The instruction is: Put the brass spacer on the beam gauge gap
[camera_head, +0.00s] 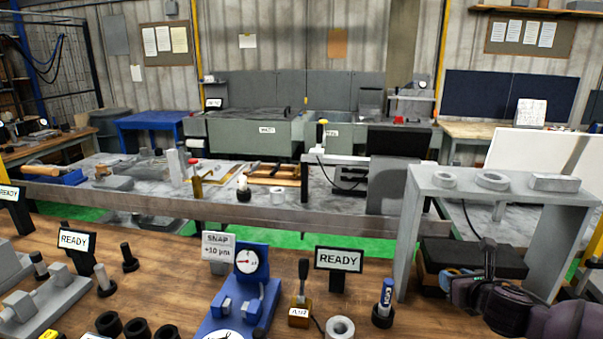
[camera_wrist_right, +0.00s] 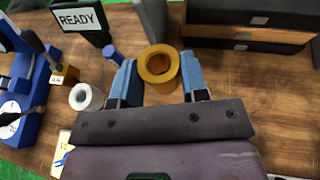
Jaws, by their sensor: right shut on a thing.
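The brass spacer (camera_wrist_right: 144,72) is a thick gold-coloured ring in the right wrist view. It sits between the blue finger pads of my right gripper (camera_wrist_right: 159,80), which is shut on it, and the wooden bench shows beyond it. In the head view my right gripper (camera_head: 462,281) is at the lower right, under the grey bridge-shaped stand (camera_head: 515,188); the spacer cannot be made out there. No label names the beam gauge, so I cannot tell which fixture has its gap. My left gripper is not in view.
A blue snap gauge (camera_head: 240,293) with a dial stands on the wooden bench. A pale ring (camera_head: 340,328) and a brass block with a lever (camera_head: 301,307) stand near a READY sign (camera_head: 338,259). A dark drawer box (camera_head: 437,251) stands behind my right gripper.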

